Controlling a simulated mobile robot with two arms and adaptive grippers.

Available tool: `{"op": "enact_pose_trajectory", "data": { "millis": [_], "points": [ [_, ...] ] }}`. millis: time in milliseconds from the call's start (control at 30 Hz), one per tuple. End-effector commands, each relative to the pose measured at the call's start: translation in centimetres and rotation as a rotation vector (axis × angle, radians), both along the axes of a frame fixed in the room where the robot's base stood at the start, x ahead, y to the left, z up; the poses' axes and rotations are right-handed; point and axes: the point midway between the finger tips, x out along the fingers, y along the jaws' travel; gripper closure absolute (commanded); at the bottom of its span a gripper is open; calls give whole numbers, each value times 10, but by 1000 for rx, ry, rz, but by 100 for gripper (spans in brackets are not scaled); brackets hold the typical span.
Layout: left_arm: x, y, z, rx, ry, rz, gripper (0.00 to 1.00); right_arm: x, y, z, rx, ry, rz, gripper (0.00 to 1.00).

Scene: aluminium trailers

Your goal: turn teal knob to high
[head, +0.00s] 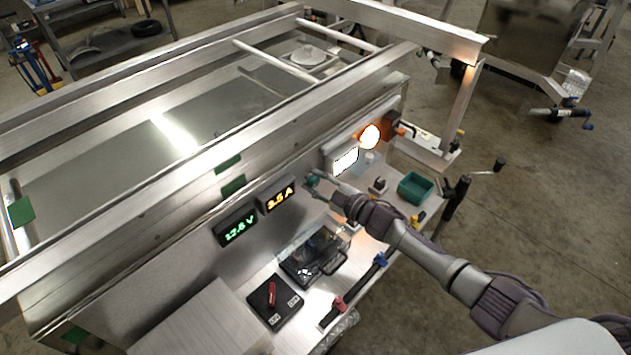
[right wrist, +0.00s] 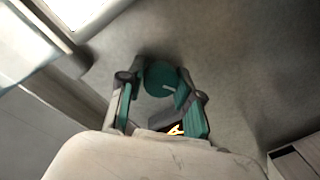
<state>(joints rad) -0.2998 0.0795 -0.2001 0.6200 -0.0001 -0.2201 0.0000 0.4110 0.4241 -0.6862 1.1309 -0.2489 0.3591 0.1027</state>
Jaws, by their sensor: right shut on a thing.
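The teal knob (right wrist: 160,76) is round, with a short white mark on its face, and sits on the grey metal panel. In the head view the knob (head: 312,180) shows as a small teal spot at the tip of my right gripper (head: 318,186). In the right wrist view the fingers of my right gripper (right wrist: 161,84) stand on both sides of the knob, shut on it. Scale labels around the knob cannot be read. My left gripper is not in view.
An amber display (head: 279,198) and a green display (head: 235,230) are left of the knob. Below are a black switch plate with a red handle (head: 271,294) and a green bin (head: 415,187).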

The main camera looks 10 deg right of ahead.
Motion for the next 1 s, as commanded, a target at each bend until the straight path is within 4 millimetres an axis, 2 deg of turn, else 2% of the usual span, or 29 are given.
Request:
{"op": "enact_pose_trajectory", "data": {
  "millis": [600, 633, 767, 1000],
  "points": [
    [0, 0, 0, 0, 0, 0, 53, 0, -1, -1, 35, 26, -1, 100],
    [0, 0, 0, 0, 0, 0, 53, 0, -1, -1, 35, 26, -1, 63],
    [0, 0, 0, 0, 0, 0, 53, 0, 0, -1, 34, 25, -1, 41],
    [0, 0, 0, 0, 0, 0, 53, 0, 0, -1, 33, 24, 0, 41]
  ]
}}
